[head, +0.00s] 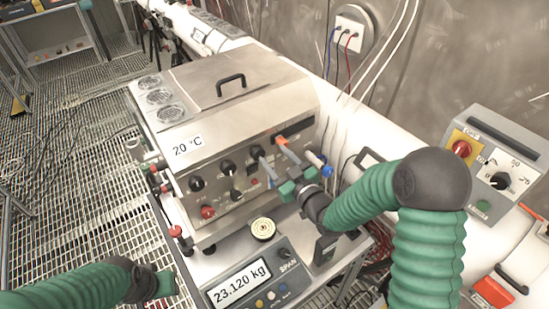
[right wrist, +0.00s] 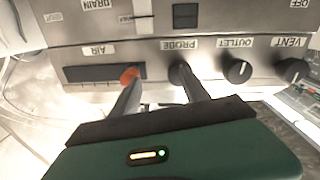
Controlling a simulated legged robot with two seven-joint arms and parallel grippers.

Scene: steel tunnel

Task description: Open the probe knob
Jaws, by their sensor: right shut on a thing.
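The probe knob (right wrist: 178,74) is a dark knob under the upside-down PROBE label in the right wrist view. In the head view, the knob (head: 257,152) is on the front panel of the steel box (head: 225,100). My right gripper (right wrist: 156,85) is at the panel, shut on the probe knob. One finger covers part of the knob; the other ends by an orange handle (right wrist: 130,75) at the AIR slot. The exact contact is hidden. In the head view, my right gripper (head: 277,160) reaches in from the right. My left gripper (head: 163,284) is at lower left, its fingers unclear.
The OUTLET knob (right wrist: 237,70) and VENT knob (right wrist: 292,71) sit beside the probe knob. A scale (head: 245,283) reading 23.120 kg stands in front of the box. A control box (head: 490,165) is at the right. Grating floor lies at the left.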

